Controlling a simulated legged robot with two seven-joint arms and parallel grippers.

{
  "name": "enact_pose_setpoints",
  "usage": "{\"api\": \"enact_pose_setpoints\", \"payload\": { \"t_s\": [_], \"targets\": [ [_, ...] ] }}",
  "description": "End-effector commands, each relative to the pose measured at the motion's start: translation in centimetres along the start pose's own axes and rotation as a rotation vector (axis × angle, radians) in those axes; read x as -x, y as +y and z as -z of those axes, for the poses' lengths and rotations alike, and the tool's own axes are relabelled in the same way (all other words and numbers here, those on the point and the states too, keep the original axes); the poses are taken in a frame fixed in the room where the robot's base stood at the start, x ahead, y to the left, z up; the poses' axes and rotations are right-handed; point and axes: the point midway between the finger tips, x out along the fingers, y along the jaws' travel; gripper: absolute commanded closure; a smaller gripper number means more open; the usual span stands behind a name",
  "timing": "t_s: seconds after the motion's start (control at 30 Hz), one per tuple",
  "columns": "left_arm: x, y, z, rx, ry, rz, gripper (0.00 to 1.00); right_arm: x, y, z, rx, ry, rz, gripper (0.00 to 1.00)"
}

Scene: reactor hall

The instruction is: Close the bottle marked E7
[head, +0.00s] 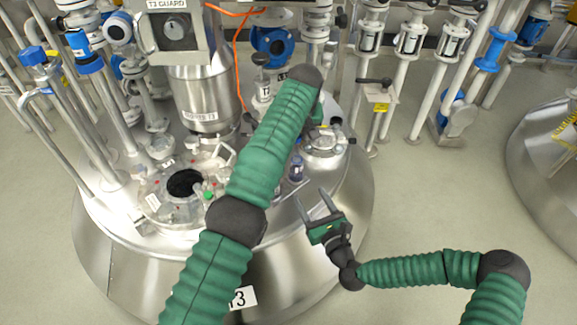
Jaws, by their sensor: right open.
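A small bottle (297,167) with dark bluish contents stands on the steel vessel lid, just right of my left arm. Its marking is too small to read, so I cannot confirm that it is E7. A small green cap-like piece (208,196) shows near the dark round opening of the vessel; I cannot tell what it belongs to. My right gripper (312,207) is open and empty, its fingers pointing up the picture, below and right of the bottle. My left arm crosses the middle of the view and hides part of the lid; its gripper is hidden behind it.
The steel vessel (345,190) has an open dark port (185,183) at left and a round flanged port (324,140) at right. A steel cylinder (208,95), pipes and blue valves (272,45) crowd the back.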

Motion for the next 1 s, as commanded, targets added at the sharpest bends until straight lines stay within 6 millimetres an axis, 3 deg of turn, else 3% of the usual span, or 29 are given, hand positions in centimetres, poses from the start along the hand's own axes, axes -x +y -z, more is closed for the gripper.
{"api": "enact_pose_setpoints", "payload": {
  "t_s": [0.47, 0.67, 1.0],
  "targets": [
    [-0.1, 0.1, -0.1, 0.002, -0.001, -0.001, 1.00, -0.5, -0.3, 0.0, -0.022, -0.010, 0.013, 0.39],
    [-0.1, 0.2, -0.1, 0.001, -0.001, 0.000, 1.00, -3.4, -0.3, 0.0, -0.021, -0.011, 0.013, 0.39],
    [-0.1, 0.1, -0.1, 0.001, -0.001, 0.000, 1.00, -9.9, -0.4, 0.0, -0.020, -0.010, 0.014, 0.39]
  ]
}}
